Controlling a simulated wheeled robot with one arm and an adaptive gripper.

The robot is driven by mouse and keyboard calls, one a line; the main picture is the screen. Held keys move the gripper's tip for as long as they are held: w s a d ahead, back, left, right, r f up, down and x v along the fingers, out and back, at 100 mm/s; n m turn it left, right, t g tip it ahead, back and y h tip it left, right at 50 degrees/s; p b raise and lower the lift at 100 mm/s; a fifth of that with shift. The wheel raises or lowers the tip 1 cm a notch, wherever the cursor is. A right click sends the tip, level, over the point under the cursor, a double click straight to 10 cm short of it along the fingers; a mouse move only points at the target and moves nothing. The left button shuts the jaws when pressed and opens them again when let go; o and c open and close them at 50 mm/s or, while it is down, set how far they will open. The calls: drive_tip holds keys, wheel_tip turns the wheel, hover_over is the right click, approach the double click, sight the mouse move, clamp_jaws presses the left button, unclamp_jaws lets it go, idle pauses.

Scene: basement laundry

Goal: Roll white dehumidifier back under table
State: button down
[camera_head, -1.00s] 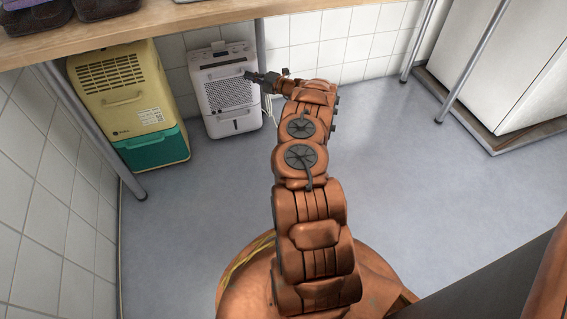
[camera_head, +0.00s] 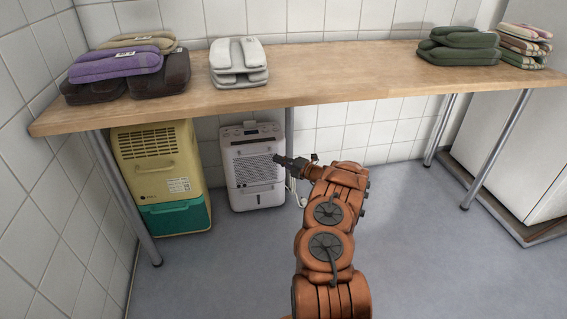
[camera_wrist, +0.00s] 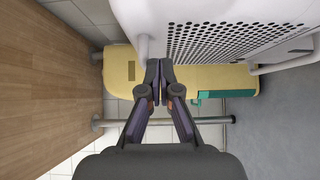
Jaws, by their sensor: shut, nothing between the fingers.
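The white dehumidifier (camera_head: 252,168) stands upright on the floor under the wooden table (camera_head: 330,75), beside the yellow and teal unit. In the head view my gripper (camera_head: 283,160) is in front of its right side, at about the height of its grille. In the wrist view my gripper (camera_wrist: 160,66) is shut and empty, with its fingertips just by the edge of the white dehumidifier (camera_wrist: 225,28). I cannot tell whether they touch it.
The yellow and teal unit (camera_head: 163,178) stands left of the dehumidifier, near a table leg (camera_head: 130,200). Folded textiles (camera_head: 238,62) lie in several stacks on the table. A white appliance (camera_head: 515,130) stands at the right. The floor (camera_head: 420,240) in the middle is clear.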

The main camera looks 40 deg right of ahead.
drive_tip(key=p+v, duration=0.3)
drive_tip(key=v, duration=0.7)
drive_tip(key=shift+s+a, duration=0.3)
drive_tip(key=shift+a, duration=0.05)
